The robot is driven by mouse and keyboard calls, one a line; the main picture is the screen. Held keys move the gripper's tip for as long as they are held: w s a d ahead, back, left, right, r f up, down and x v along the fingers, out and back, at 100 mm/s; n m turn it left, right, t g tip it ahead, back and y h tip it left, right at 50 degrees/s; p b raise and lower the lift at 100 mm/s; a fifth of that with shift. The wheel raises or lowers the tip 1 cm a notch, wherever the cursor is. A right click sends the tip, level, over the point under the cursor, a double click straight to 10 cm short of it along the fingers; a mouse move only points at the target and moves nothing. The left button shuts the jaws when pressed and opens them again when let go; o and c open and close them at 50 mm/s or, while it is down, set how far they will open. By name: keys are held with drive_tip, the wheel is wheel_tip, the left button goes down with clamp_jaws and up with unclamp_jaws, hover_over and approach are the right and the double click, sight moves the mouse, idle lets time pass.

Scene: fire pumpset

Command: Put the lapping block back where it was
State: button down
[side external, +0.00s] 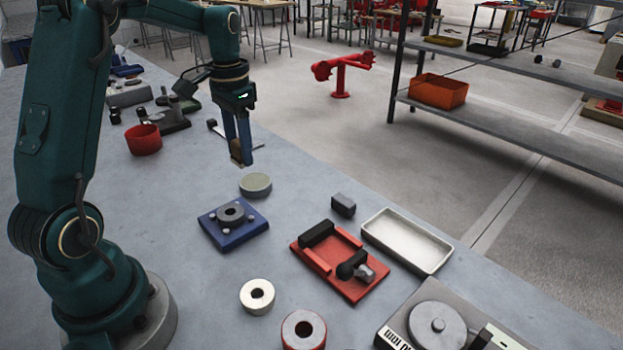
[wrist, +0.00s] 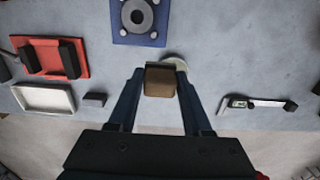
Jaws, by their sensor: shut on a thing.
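My gripper (side external: 241,152) is shut on a small brown block (side external: 236,148), which I take to be the lapping block. It holds the block above the grey bench, behind a round pale grey-green disc (side external: 255,184). In the wrist view the brown block (wrist: 160,82) sits between the two fingertips (wrist: 160,84) and partly covers the disc (wrist: 178,64). The block appears clear of the bench, but its exact height is hard to tell.
A blue fixture (side external: 210,232) with a dark ring stands nearby. A red fixture (side external: 345,285), small dark block (side external: 343,205) and white tray (side external: 380,239) are farther right. A red cup (side external: 143,140) stands left. A caliper-like tool (wrist: 265,103) lies near the bench edge.

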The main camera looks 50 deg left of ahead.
hover_over(294, 210)
wheel_tip(294, 210, down, 6)
drive_tip(key=shift+f, duration=2)
drive_tip(key=shift+f, duration=0.2)
drive_tip(key=shift+c, duration=1.7)
unclamp_jaws()
drive_tip(key=shift+r, duration=0.1)
